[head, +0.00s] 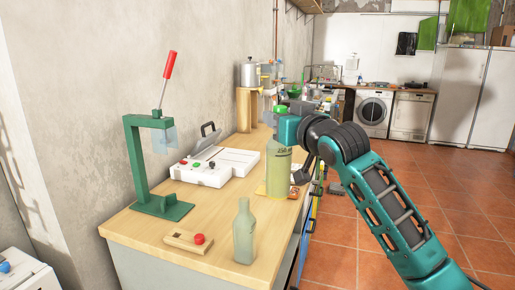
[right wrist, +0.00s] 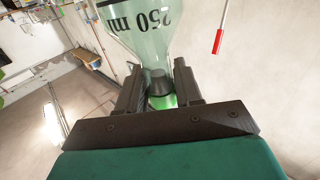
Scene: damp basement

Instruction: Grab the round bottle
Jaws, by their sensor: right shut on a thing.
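The round bottle (head: 279,172) is pale green and see-through, with "250 ml" lettering and a green cap. It is upright above the right part of the wooden worktop; I cannot tell whether its base touches. My right gripper (head: 291,129) is shut on its neck. In the right wrist view the bottle (right wrist: 150,35) lies between the two dark fingers (right wrist: 160,88), with green below the neck. A second, smaller pale green bottle (head: 244,236) without a visible cap stands at the worktop's front edge. My left gripper is not in view.
On the worktop (head: 125,222) stand a green lever press (head: 136,165) with a red handle, a white sealing device (head: 213,167) and a wooden block with a red button (head: 188,241). More items crowd the back. Open tiled floor lies to the right.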

